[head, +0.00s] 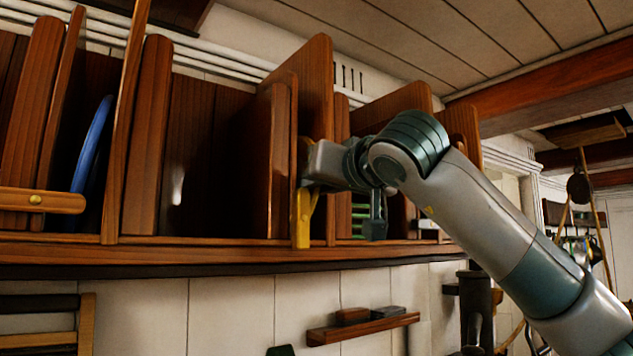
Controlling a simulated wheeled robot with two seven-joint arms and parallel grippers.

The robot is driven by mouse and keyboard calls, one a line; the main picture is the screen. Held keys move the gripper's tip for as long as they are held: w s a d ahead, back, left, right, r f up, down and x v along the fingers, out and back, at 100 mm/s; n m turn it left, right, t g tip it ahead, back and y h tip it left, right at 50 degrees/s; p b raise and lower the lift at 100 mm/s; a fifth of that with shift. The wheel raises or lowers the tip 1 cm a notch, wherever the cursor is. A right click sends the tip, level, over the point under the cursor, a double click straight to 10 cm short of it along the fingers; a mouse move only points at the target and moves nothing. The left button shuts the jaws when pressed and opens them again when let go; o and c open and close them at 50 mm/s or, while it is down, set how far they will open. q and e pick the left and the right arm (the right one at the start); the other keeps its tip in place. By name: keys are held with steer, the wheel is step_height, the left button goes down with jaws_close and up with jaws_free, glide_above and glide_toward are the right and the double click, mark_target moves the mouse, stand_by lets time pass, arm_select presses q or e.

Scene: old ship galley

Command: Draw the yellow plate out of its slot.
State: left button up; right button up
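A narrow upright yellow piece (301,222) shows at the front of the rack, left of my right gripper's hand. I cannot tell whether it is the yellow plate's edge or another part; no full yellow disc shows. My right gripper (345,208) is at the rack front, with a dark grey finger (376,217) hanging in front of the shelf edge. Its other finger is not clear, so its opening cannot be read. The wooden plate rack (180,250) has upright dividers forming slots. My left gripper is not in view.
Green items (359,215) sit behind my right gripper. Tall dividers (313,95) flank the slots. A small wall shelf (362,328) is below.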

jaws_close()
steer(key=shift+r, duration=0.1)
steer(key=shift+s+d, duration=0.15)
steer(key=shift+d, duration=0.05)
steer(key=shift+s+d+b, duration=0.15)
steer(key=shift+s+b, duration=0.1)
steer(key=shift+b, duration=0.05)
steer(key=shift+s+d, duration=0.4)
steer(key=shift+s, duration=0.1)
steer(key=v, duration=0.1)
steer(key=b+v, duration=0.1)
steer(key=shift+s+d+r, duration=0.1)
steer(key=shift+s+d, duration=0.15)
steer(key=shift+d, duration=0.25)
